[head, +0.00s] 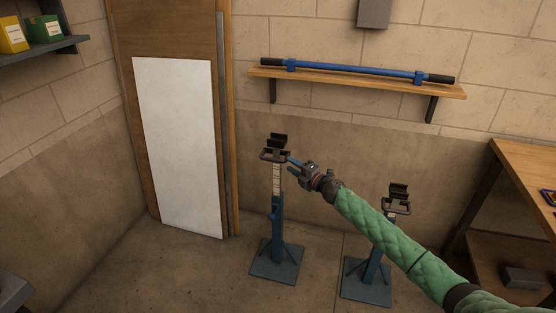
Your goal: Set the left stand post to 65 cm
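The left stand (278,222) is blue, upright on a square base plate, with a pale marked post (277,179) rising from its sleeve. The marks are too small to read. A dark cradle with a side handle (272,155) tops it, and a blue knob (271,216) sits on the sleeve's left side. My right gripper (290,164) reaches in from the right, its two fingers spread, just beside the right end of the handle. I cannot tell whether a fingertip touches the handle. Nothing shows between the fingers. My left gripper is out of view.
A second blue stand (373,267) stands to the right, partly hidden behind my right arm. A blue bar (350,70) lies on the wall shelf (355,84) behind. A wooden workbench (525,165) is at the right. The floor left of the stand is clear.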

